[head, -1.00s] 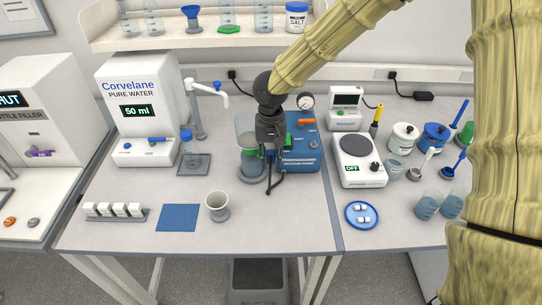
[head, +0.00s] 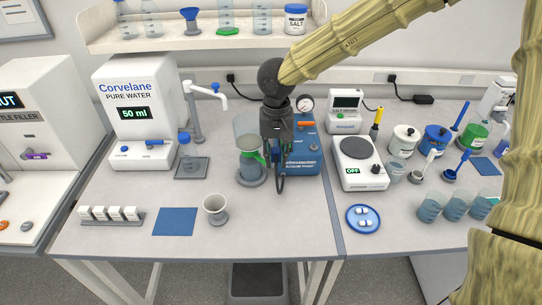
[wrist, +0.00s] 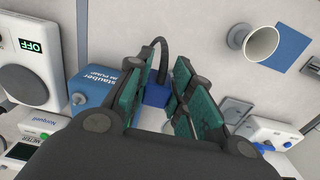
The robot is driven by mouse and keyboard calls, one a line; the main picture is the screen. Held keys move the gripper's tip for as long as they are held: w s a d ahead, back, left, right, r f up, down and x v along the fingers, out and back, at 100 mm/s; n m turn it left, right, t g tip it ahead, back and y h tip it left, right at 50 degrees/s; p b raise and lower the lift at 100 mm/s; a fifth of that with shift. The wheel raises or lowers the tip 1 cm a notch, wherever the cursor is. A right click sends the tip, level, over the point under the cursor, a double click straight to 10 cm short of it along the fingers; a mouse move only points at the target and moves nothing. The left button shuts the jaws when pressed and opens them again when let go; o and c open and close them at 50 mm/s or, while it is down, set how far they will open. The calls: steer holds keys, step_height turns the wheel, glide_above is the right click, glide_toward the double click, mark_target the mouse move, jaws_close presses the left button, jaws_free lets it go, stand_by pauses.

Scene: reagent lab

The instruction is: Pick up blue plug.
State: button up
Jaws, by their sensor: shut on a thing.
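The blue plug (wrist: 157,95) shows in the wrist view as a small blue block between the finger pads, with a dark hose or cable arching from it. My gripper (wrist: 160,100) is shut on it. In the head view my gripper (head: 275,145) points down just in front of the blue vacuum pump (head: 307,155), and the dark hose hangs below the fingers. The plug is mostly hidden by the fingers there. The pump also shows in the wrist view (wrist: 97,88), beside the fingers.
A clear flask (head: 250,168) stands close to the left of my gripper. The hotplate (head: 358,162) is to the right, with a blue dish (head: 364,218) in front. A grey cup (head: 215,208) and blue mat (head: 174,221) lie front left. The bench front below my gripper is clear.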

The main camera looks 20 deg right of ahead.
steer(key=s+d+r+b, duration=0.1)
steer(key=s+d+b, duration=0.1)
steer(key=s, duration=1)
steer(key=shift+s+d+b, duration=0.35)
steer(key=shift+d+b, duration=0.05)
steer(key=shift+d, duration=0.2)
steer(key=shift+r+p, duration=0.25)
steer(key=shift+p, duration=0.15)
steer(key=shift+p, duration=0.6)
steer(key=shift+w+d+f+p, duration=0.1)
steer(key=shift+w+d+p, duration=1.95)
steer(key=shift+w, duration=1.3)
steer(key=shift+w+d+f+p, duration=0.1)
steer(key=shift+w+d+p, duration=1.95)
steer(key=shift+w, duration=1.35)
steer(key=shift+w+d+p, duration=2)
steer(key=shift+w+d, duration=0.05)
steer(key=shift+w, duration=1.3)
steer(key=shift+d+f, duration=0.1)
steer(key=shift+f, duration=1.8)
steer(key=shift+f, duration=0.8)
